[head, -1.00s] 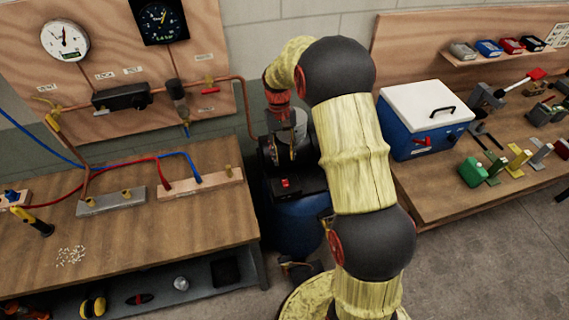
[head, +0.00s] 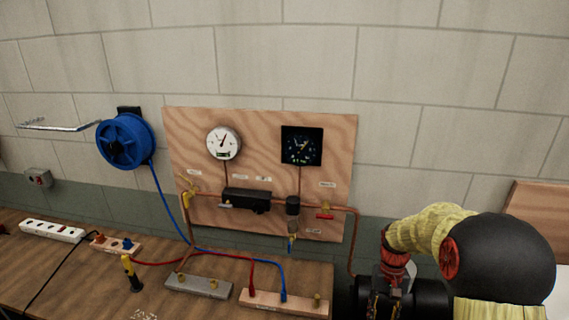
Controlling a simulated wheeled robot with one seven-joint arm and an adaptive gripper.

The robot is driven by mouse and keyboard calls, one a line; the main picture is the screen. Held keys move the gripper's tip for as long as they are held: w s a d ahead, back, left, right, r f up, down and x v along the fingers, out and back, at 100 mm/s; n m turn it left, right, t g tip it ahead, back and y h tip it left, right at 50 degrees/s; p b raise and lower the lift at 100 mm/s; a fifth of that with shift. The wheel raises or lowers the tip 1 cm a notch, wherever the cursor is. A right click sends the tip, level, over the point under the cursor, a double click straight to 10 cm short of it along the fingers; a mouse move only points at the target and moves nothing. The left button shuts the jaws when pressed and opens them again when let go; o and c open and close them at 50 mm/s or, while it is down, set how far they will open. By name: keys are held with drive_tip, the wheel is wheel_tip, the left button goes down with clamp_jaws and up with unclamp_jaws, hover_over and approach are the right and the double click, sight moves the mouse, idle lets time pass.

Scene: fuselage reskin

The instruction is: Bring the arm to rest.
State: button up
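My arm (head: 500,255), with a yellow sleeve and black joint covers, shows at the lower right of the head view. It is bent, and its far end points down beside the right end of the left workbench. My gripper (head: 392,292) is partly in view at the bottom, below the red wrist part. It is dark and seen against a dark machine, so its fingers cannot be made out. I cannot tell whether it is open or holds anything.
A wooden gauge panel (head: 180,135) hangs on the wall left of my arm. The workbench (head: 60,280) carries fittings with red and blue hoses (head: 252,275) and a power strip (head: 51,231). A blue hose reel (head: 124,141) is on the wall.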

drive_tip(key=s+a+r+n+t+b, duration=0.1)
drive_tip(key=s+a+r+t+b, duration=0.2)
drive_tip(key=s+r, duration=0.5)
drive_tip(key=s+a+r+n+t+b, duration=0.1)
drive_tip(key=s+a+r+t+b, duration=0.2)
drive_tip(key=s, duration=1.1)
drive_tip(key=a+r+t, duration=0.2)
drive_tip(key=a+r, duration=0.2)
drive_tip(key=r, duration=0.1)
drive_tip(key=shift+r+h, duration=0.3)
drive_tip(key=shift+o, duration=0.5)
drive_tip(key=shift+w, duration=0.1)
